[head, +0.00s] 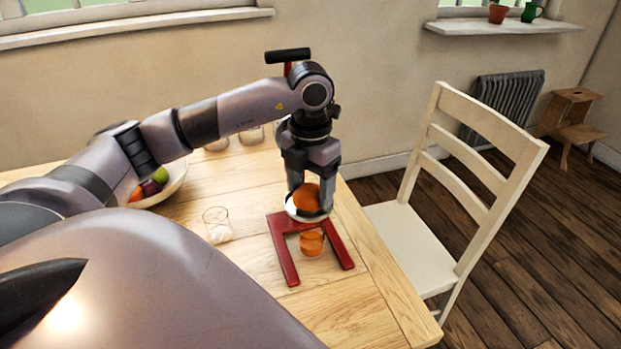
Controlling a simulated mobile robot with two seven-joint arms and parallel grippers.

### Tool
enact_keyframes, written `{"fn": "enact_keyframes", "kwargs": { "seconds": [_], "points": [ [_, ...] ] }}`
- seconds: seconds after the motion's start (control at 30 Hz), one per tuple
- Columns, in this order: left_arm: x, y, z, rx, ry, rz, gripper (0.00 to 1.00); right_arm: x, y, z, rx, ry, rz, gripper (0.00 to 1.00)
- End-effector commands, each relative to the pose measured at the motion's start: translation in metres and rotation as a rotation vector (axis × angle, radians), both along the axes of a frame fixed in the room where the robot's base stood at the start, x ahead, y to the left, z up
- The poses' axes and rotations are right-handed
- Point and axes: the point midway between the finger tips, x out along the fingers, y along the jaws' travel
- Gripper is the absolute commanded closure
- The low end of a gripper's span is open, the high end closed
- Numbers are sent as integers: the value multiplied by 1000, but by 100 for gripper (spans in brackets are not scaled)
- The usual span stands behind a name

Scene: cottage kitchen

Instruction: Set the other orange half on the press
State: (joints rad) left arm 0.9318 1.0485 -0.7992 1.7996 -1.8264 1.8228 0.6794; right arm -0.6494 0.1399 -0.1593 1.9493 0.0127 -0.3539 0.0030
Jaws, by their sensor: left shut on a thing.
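The press is red, with a flat forked base (283,252) on the table near its right edge. Its black handle bar (288,55) shows above my arm, and its pale dish (293,209) shows below my gripper. My left gripper (311,200) points down over the dish and is shut on an orange half (306,197). The half is at the dish; I cannot tell whether it touches it. My arm hides most of the press's upright. A glass with orange juice (312,243) stands under the dish, between the base's arms. My right gripper is not in view.
An almost empty glass (217,226) stands left of the press. A pale fruit bowl (176,184) is partly hidden by my arm, and several glasses (250,136) stand at the back. A cream chair (412,240) stands at the right. The table front is clear.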

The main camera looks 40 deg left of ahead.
Motion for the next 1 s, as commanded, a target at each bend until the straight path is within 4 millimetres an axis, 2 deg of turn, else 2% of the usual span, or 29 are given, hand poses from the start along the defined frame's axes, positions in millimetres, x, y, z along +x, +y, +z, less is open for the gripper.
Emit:
{"fn": "enact_keyframes", "kwargs": {
  "seconds": [0.23,0.27,0.3,0.77,1.0],
  "points": [
    [0,0,-6,0,0,0,45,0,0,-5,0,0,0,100],
    [0,0,-6,0,0,0,29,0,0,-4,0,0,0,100],
    [0,0,-5,0,0,0,22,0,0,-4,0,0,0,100],
    [0,2,-3,5,0,5,22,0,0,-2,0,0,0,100],
    [0,1,14,3,-1,3,22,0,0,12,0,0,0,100]
  ]
}}
